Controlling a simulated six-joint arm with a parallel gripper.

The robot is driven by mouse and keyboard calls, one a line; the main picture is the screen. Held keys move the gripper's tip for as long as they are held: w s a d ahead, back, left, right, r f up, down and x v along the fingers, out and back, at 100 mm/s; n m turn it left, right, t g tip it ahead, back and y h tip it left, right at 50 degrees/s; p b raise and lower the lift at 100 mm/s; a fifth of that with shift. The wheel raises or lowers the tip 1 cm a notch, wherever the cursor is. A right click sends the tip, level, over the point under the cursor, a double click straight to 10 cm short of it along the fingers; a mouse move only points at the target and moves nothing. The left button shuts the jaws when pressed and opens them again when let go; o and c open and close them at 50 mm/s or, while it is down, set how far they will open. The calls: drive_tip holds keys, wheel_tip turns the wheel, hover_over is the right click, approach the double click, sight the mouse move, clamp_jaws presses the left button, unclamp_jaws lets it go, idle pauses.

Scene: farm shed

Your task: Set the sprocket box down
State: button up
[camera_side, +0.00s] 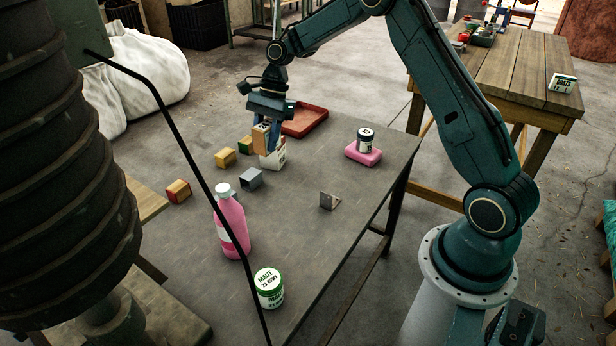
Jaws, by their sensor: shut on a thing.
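My gripper (273,143) points down over the far part of the grey table. Its blue fingers are shut on a small tan box (261,138), which I take to be the sprocket box; no label on it is readable from here. The tan box is upright, and the fingers hide part of it. A white carton (274,158) with dark lettering stands directly below and slightly to the right of it. I cannot tell whether the tan box touches the carton or is just above or in front of it.
A red tray (304,122) lies behind the gripper. Several small blocks, including a yellow one (225,157) and a grey one (251,179), lie nearby.

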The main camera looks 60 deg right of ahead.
drive_tip(key=s+d+m+t+h, duration=0.15)
drive_tip(key=s+d+m, duration=0.25)
drive_tip(key=d, duration=0.7)
drive_tip(key=s+d+m+t, duration=0.25)
drive_tip(key=d+m, duration=0.25)
drive_tip(key=d, duration=0.6)
drive_tip(key=shift+g, duration=0.4)
drive_tip(key=f, duration=1.5)
drive_tip(key=shift+s+d+f, duration=0.1)
drive_tip(key=shift+s+f, duration=0.1)
drive_tip(key=shift+s, duration=0.15)
drive_tip(key=shift+f, duration=0.1)
drive_tip(key=shift+f, duration=2.05)
drive_tip(key=shift+f, duration=0.1)
drive_tip(key=o, duration=1.1)
drive_tip(key=shift+c, duration=0.2)
